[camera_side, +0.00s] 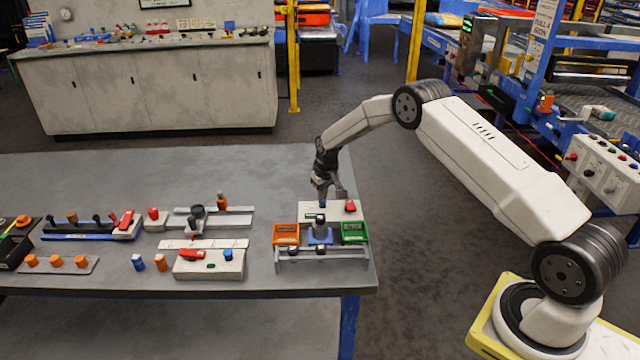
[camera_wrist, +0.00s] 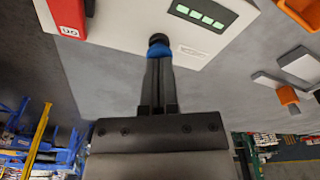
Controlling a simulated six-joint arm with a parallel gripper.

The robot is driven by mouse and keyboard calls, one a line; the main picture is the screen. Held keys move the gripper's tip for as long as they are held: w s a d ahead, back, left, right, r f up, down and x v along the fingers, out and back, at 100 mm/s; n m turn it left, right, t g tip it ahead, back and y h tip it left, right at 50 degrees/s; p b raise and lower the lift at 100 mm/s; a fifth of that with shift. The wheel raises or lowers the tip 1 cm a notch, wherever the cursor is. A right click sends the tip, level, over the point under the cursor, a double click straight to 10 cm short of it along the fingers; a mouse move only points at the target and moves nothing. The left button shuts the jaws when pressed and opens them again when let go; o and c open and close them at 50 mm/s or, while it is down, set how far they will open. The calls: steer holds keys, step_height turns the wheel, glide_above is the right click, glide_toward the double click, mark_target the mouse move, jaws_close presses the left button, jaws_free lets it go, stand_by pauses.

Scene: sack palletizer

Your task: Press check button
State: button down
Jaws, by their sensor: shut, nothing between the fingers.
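A white box (camera_side: 333,211) stands at the right end of the grey table, with a blue button (camera_side: 322,204) on it. In the wrist view the blue button (camera_wrist: 157,54) has a dark part beside it, and a small label next to it is too small to read. My gripper (camera_side: 322,196) points down at the button. Its closed fingers in the wrist view (camera_wrist: 158,68) overlap the button's near edge. They are at or very close to the button, but I cannot tell whether they touch or press it. Nothing is held.
The box also carries a red part (camera_side: 350,206) and a lit green display (camera_wrist: 200,15). An orange bin (camera_side: 286,234) and a green bin (camera_side: 354,232) stand in front of the box. Several controls lie further left. The table's back middle is clear.

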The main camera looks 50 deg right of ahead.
steer(key=shift+f, duration=0.4)
stand_by(0.3)
steer(key=shift+r, duration=1)
step_height(320, 180, up, 7)
stand_by(1.1)
